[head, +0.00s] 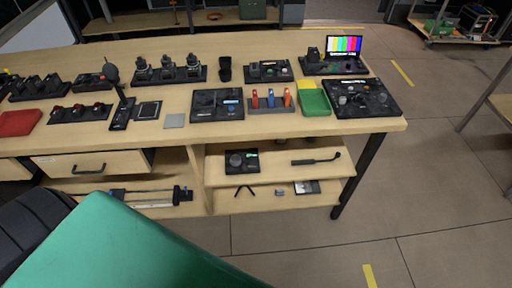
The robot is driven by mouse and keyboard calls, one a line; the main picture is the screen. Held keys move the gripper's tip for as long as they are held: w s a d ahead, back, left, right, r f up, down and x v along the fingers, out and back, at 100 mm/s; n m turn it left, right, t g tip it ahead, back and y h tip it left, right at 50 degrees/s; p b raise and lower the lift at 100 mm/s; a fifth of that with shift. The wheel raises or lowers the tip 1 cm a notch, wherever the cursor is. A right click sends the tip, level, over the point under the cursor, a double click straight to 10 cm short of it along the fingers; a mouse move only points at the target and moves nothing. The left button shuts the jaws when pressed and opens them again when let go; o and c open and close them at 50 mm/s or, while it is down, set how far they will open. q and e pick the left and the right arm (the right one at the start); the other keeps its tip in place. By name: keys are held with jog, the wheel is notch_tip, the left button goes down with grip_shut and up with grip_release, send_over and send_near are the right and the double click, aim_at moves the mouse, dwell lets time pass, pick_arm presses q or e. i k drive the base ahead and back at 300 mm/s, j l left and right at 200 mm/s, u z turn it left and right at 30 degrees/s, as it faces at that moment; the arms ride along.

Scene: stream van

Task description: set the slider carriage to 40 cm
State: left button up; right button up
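A slider (150,204) with thin parallel rails lies on the lower shelf under the table, left of the middle. A black block (182,193) stands at its right end. I cannot tell whether this block is the carriage or an end piece. A smaller dark piece shows at the slider's left end (117,195). The scale is too small to read. A large green surface and a dark rounded part cover the lower left and may hide part of the slider's left side. Neither gripper is in view.
The wooden table (290,128) holds several devices. A drawer (90,164) with a black handle is above the slider. Lower shelves (275,170) at the middle hold a black device, a handle-like rod and a small tripod. The floor (430,190) at the right is mostly clear.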

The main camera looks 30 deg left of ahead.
aim_at(118, 194)
jog(key=u, duration=2.35)
